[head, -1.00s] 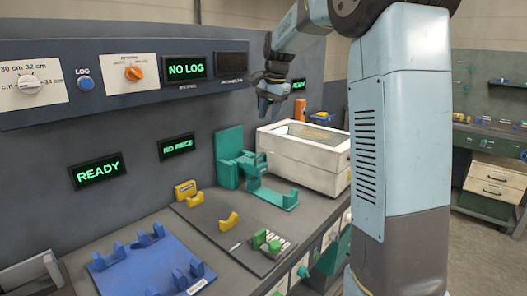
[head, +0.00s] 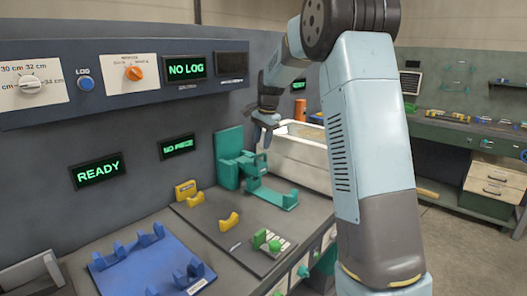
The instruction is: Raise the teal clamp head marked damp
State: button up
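The teal clamp (head: 229,160) stands on the bench below the panel, with a tall upright back block, a smaller jaw part (head: 256,166) beside it and a low cradle (head: 275,195) reaching to the right. No marking reading damp can be made out. My gripper (head: 266,136) points down just above and to the right of the upright block, apart from it as far as I can see. It is dark and small here, and the gap between its fingers is not clear. No held thing shows in it.
A white box (head: 300,160) stands right behind the clamp. Yellow supports (head: 229,222) and a green knob (head: 260,238) are on a dark plate in front. A blue cradle tray (head: 150,262) lies at left. Displays read NO LOG (head: 186,68), NO PIECE (head: 177,147) and READY (head: 98,171).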

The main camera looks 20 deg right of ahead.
aim_at(260, 155)
jog(key=shift+w+a+f, duration=0.15)
jog(key=shift+w+f, duration=0.05)
jog(key=shift+f, duration=1)
jog(key=shift+w+a+f, duration=0.1)
jog(key=shift+w+f, duration=0.1)
jog(key=shift+f, duration=0.95)
jog(key=shift+c, duration=0.2)
grip_shut()
